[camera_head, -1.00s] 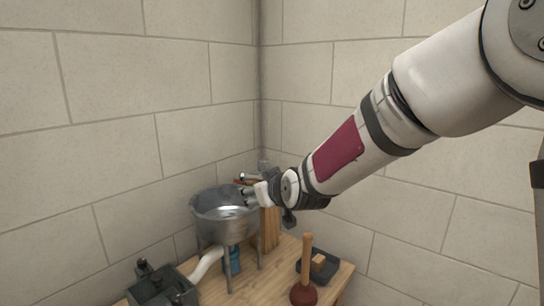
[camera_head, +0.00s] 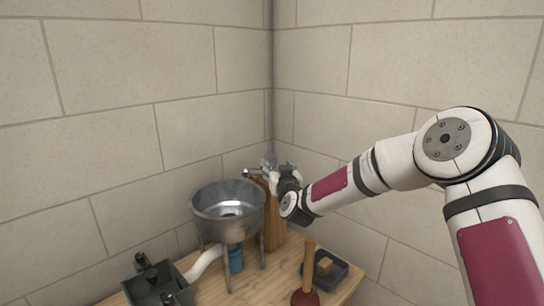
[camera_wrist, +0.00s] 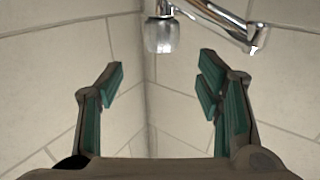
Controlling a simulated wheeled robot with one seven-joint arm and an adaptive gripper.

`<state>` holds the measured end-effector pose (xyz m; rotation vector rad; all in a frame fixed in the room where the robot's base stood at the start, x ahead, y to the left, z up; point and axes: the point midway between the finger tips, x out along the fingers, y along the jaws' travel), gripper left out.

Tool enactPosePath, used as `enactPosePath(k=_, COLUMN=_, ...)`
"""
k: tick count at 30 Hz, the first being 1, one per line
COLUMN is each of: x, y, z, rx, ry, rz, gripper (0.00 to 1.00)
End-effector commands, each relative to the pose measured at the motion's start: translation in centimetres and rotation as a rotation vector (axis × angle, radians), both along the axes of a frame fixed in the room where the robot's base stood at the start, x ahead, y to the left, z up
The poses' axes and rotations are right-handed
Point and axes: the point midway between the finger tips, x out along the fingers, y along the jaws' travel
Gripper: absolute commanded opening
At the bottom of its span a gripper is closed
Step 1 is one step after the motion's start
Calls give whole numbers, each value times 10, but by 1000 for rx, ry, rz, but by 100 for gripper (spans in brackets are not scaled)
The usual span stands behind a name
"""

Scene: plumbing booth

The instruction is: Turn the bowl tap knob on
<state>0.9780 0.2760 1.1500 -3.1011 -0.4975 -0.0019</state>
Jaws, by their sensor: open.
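The metal bowl (camera_head: 228,207) stands on legs on the wooden table. Behind its right side is a chrome tap on a wooden post (camera_head: 270,232). The tap's spout (camera_head: 252,172) points left over the bowl's back edge; it also shows at the upper right of the wrist view (camera_wrist: 222,20). A rounded metal knob (camera_wrist: 161,36) is at the top middle of the wrist view. My gripper (camera_head: 275,184) is at the tap, partly hiding it in the head view. In the wrist view my gripper (camera_wrist: 161,72) is open and empty, its green-padded fingers on either side below the knob. Contact is not visible.
A plunger (camera_head: 307,275) stands at the table's front right, by a dark tray (camera_head: 340,271) with a small wooden block (camera_head: 325,266). A dark box with fittings (camera_head: 155,283) is at the front left. Tiled walls meet in a corner close behind the tap.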

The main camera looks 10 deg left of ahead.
Motion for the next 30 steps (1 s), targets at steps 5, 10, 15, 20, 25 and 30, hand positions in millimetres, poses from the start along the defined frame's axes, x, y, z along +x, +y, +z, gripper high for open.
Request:
enactPosePath(k=5, x=31, y=11, z=-1, rx=2, ry=1, rz=1, gripper=60)
enactPosePath(k=10, x=57, y=19, z=-1, rx=3, ry=2, rz=0, gripper=60)
enactPosePath(k=15, x=78, y=26, z=-1, rx=2, ry=1, rz=1, gripper=60)
enactPosePath(k=20, x=90, y=30, z=-1, rx=1, ry=1, rz=1, gripper=60)
enactPosePath(k=25, x=94, y=32, z=0, rx=0, ry=1, rz=1, gripper=60)
enactPosePath(k=30, x=95, y=32, z=0, rx=-1, ry=1, rz=1, gripper=60)
